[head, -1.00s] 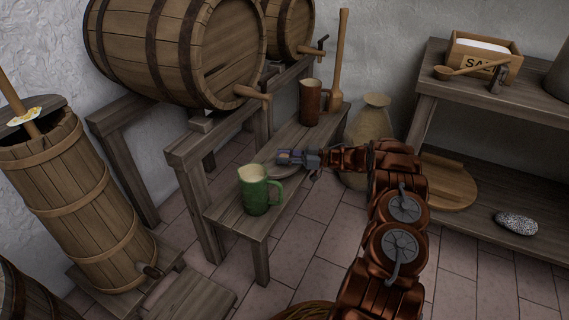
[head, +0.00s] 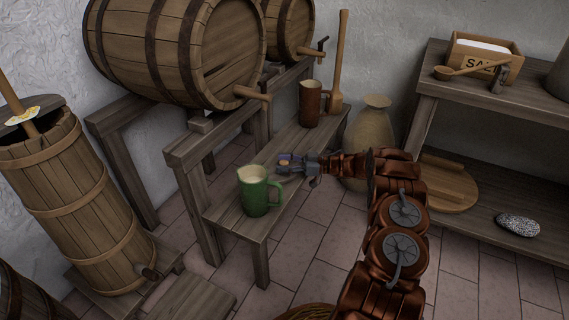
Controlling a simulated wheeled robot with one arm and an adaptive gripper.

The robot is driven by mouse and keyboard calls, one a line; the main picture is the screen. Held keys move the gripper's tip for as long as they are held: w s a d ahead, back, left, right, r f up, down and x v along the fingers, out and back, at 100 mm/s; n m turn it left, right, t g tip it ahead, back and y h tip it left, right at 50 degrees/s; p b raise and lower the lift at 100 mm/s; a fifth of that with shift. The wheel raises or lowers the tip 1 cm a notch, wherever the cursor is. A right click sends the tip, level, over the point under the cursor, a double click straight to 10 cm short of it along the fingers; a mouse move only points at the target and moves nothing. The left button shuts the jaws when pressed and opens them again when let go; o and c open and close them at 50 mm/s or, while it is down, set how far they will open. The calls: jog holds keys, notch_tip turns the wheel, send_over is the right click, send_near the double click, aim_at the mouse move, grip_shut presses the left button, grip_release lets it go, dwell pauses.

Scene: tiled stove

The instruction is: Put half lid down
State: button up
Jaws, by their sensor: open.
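My gripper (head: 286,163) is open above the narrow bench (head: 232,215), just behind the green mug. I see no clear gap or contact between the fingers and this piece. The tall wooden churn (head: 75,195) stands at the left with a dark top and a stick rising from it.
A green mug (head: 257,192) stands close in front of my gripper. A brown jug (head: 311,104) and a wooden paddle (head: 340,65) are farther back. A clay jar (head: 371,135) stands behind my arm. A barrel (head: 180,50) overhangs the left side.

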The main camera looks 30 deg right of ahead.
jog(key=shift+r, duration=0.15)
jog(key=shift+s+d+r, duration=0.1)
jog(key=shift+s+d, duration=0.05)
jog(key=shift+d, duration=0.1)
jog(key=shift+p+v, duration=1.3)
jog(key=shift+v, duration=2.15)
